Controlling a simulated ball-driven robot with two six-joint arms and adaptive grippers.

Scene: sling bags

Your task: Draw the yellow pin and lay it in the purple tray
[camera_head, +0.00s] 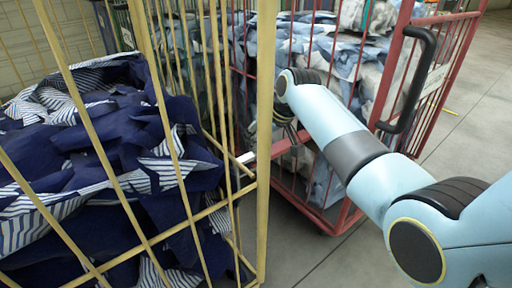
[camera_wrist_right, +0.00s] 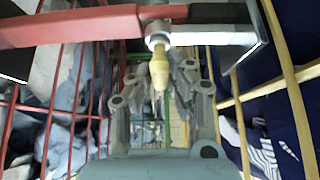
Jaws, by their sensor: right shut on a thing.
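The yellow pin (camera_wrist_right: 159,69) shows in the right wrist view as a tapered yellow knob below a pale round collar (camera_wrist_right: 157,36) at the coupling between the two cages. My right gripper (camera_wrist_right: 160,84) is shut on the pin, its grey fingers on either side of it. In the head view my right gripper (camera_head: 284,118) is mostly hidden behind my arm, and the pin cannot be made out. I do not see the purple tray in either view. My left gripper is not in view.
A yellow barred cage (camera_head: 263,190) with navy and striped cloth stands at left. A red barred cage (camera_head: 349,216) with pale blue and grey bags stands behind, with a black handle (camera_head: 410,82). The gap between them is narrow. Bare floor (camera_head: 311,258) shows in front.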

